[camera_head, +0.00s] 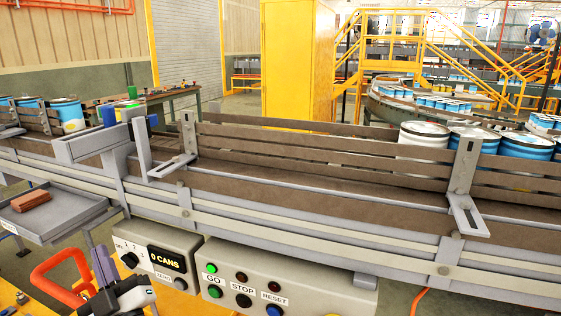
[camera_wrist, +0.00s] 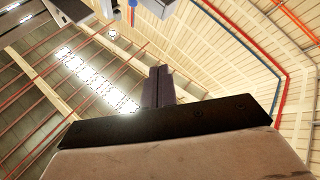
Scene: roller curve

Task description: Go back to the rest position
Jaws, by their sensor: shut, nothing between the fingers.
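My gripper (camera_head: 104,268) shows at the lower left of the head view, in front of the control boxes and below the conveyor. Its fingers point up and are closed together with nothing between them. In the wrist view the closed fingers (camera_wrist: 158,86) point up toward the ceiling, and a grey piece of something shows at the top edge.
The conveyor (camera_head: 330,190) with side rails crosses the view. A tray (camera_head: 70,222) holding a brown block (camera_head: 31,200) is at the left. Control boxes (camera_head: 262,283) with buttons and a red-orange handle (camera_head: 50,268) are near my gripper. Cans (camera_head: 423,140) stand behind the rails.

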